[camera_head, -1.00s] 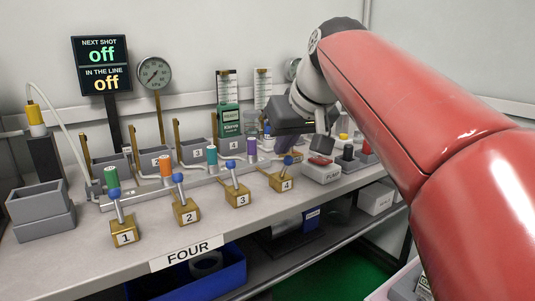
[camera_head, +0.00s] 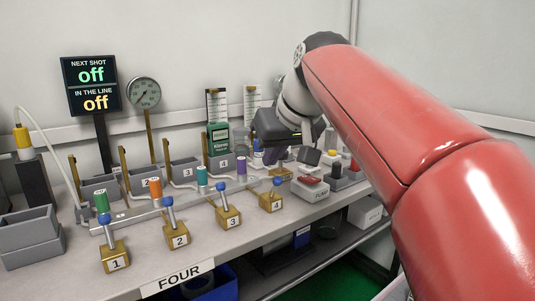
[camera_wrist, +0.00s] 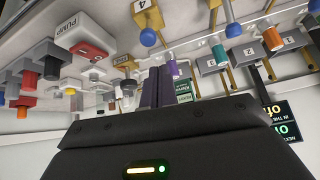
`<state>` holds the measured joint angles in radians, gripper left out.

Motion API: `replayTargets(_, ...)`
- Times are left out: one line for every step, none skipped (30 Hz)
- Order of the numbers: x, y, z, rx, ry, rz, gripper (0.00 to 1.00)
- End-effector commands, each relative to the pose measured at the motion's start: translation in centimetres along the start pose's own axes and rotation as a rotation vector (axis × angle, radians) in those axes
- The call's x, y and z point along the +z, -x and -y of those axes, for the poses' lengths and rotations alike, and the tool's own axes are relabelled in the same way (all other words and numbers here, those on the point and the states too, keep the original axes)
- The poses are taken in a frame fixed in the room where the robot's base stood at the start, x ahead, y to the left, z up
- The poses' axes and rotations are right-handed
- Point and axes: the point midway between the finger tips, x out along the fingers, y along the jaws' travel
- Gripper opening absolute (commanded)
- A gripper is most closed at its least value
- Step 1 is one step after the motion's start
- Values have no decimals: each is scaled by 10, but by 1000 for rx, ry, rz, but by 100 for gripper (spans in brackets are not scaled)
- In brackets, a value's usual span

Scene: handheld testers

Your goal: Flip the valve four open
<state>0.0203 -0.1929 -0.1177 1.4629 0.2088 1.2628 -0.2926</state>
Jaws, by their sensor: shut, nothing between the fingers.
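Valve four is a brass block (camera_head: 271,203) marked 4, at the right end of the valve row. Its short lever ends in a blue ball (camera_head: 277,181) and stands up from the block. The ball also shows at the top of the wrist view (camera_wrist: 147,37). My gripper (camera_head: 273,156) is shut and empty, above and behind valve four in the head view. In the wrist view its dark fingers (camera_wrist: 157,86) lie together, just below the ball in the picture, and look apart from it. The exact depth gap is unclear.
Valves three (camera_head: 229,217), two (camera_head: 177,235) and one (camera_head: 114,256) stand to the left with blue-ball levers. Colored posts and grey cups stand behind. The display (camera_head: 91,86) reads off twice.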

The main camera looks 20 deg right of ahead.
Motion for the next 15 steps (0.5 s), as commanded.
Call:
replayTargets(-5, 2, 1, 0, 1, 1, 0)
replayTargets(-8, 3, 1, 0, 1, 1, 0)
replayTargets(-14, 4, 2, 0, 1, 1, 0)
replayTargets(-18, 4, 3, 0, 0, 1, 0)
replayTargets(-23, 5, 3, -1, 0, 1, 0)
replayTargets(-30, 5, 4, -1, 0, 2, 0)
replayTargets(-35, 6, 5, -1, 0, 2, 0)
replayTargets(-40, 7, 6, 0, 0, 0, 0)
replayTargets(-31, 18, 4, 2, -1, -6, 0)
replayTargets(-29, 24, 4, 2, -1, -6, 0)
replayTargets(-27, 32, 4, 2, -1, -5, 0)
replayTargets(-25, 41, 4, 2, -1, -5, 0)
replayTargets(-23, 48, 4, 1, 0, -5, 0)
replayTargets(-22, 54, 3, 2, 0, -5, 0)
replayTargets(-20, 62, 3, 1, 0, -4, 0)
